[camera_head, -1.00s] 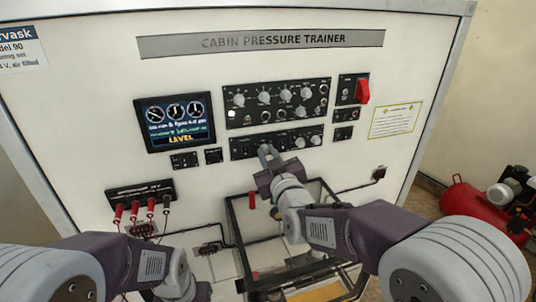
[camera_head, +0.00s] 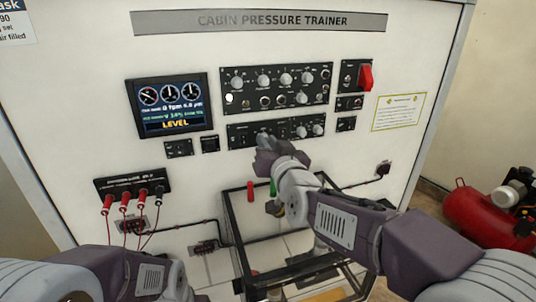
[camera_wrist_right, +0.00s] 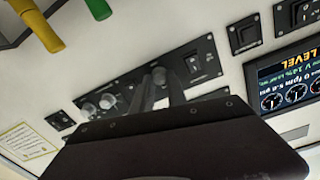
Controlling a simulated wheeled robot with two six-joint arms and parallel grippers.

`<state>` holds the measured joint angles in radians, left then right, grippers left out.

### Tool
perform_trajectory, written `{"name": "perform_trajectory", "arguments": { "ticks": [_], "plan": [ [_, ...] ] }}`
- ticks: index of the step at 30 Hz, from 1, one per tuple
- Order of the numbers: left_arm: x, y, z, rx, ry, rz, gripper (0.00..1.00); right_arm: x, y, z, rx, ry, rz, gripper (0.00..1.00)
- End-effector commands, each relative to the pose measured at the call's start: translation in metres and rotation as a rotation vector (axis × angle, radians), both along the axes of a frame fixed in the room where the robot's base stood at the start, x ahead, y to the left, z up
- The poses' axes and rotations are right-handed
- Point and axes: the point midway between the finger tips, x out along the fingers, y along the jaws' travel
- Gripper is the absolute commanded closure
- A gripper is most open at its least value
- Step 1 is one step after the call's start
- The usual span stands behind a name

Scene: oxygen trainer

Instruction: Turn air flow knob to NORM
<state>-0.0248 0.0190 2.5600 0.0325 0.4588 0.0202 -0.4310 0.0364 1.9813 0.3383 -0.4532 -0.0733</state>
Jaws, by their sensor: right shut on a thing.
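The lower black control panel (camera_head: 240,134) carries a row of knobs on the white trainer wall. My right gripper (camera_head: 264,141) is at this panel, shut on a knob in its left-middle part. In the right wrist view the grey knob (camera_wrist_right: 158,74) shows between the fingers of the right gripper (camera_wrist_right: 164,88). In the head view the gripper covers most of this knob. The knob's labels, including NORM, are too small to read, so its setting cannot be told. Two other light knobs (camera_head: 309,130) sit to the right on the same panel. My left gripper's fingers are out of view.
An upper knob panel (camera_head: 276,88) sits just above, with a display (camera_head: 170,105) reading LEVEL to the left. A red switch handle (camera_head: 366,77) is at the right. Red plugs with cables (camera_head: 124,202) are lower left.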

Motion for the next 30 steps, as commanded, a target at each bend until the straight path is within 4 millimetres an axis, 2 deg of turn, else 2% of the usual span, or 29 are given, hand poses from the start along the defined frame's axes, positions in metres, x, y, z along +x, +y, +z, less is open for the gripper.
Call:
{"name": "perform_trajectory", "arguments": {
  "ticks": [1,3,12,30],
  "plan": [
    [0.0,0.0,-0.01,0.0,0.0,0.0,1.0,0.0,0.0,-0.004,0.036,0.008,0.0,1.0],
    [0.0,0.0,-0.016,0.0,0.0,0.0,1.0,0.0,0.0,-0.003,0.09,0.025,-0.001,1.0],
    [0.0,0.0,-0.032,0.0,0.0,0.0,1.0,0.0,0.0,-0.001,0.258,0.082,0.001,1.0],
    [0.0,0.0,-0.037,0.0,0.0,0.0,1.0,0.0,-0.001,0.001,0.342,0.111,0.0,1.0]
  ]
}}
